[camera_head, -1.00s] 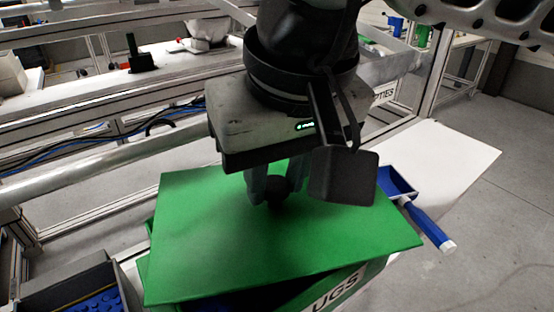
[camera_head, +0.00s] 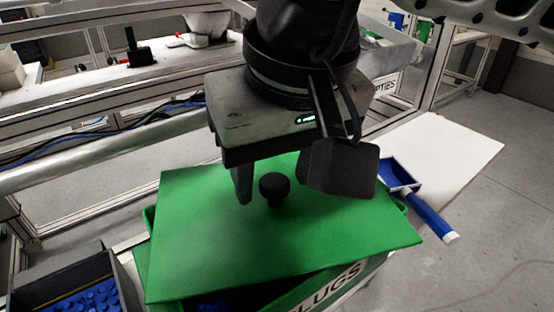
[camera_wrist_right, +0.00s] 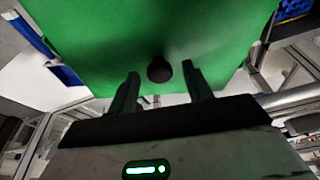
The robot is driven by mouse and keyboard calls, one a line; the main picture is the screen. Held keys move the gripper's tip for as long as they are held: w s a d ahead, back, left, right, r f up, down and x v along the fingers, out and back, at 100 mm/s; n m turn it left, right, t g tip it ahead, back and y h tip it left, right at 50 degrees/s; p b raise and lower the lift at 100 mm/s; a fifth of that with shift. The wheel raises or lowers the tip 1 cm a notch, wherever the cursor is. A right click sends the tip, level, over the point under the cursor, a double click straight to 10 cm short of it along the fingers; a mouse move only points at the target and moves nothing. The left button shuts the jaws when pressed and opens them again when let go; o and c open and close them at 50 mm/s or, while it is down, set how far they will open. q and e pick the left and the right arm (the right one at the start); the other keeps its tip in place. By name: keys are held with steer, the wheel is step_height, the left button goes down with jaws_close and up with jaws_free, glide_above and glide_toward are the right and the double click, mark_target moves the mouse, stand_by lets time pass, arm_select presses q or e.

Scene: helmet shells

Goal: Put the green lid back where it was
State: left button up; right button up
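The green lid (camera_head: 215,235) is a flat sheet with a black round knob (camera_head: 274,187). It lies over the green bin (camera_head: 318,292) marked "PLUGS", turned askew to it. The bin's rim shows past the lid at the left and right, and a gap at the front shows some blue contents. My right gripper (camera_head: 275,183) is open just above the lid, its fingers apart on either side of the knob. In the right wrist view the fingers (camera_wrist_right: 161,88) stand clear of the knob (camera_wrist_right: 159,69). My left gripper is out of view.
A dark box of blue plugs (camera_head: 90,297) stands at the lower left. Metal rails (camera_head: 100,150) run behind the bin.

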mark_target(291, 228)
steer(key=shift+r, duration=0.15)
steer(key=shift+r+p, duration=0.35)
steer(key=shift+p, duration=0.1)
steer(key=v, duration=1.2)
steer(key=shift+p, duration=0.45)
steer(key=shift+r, duration=0.1)
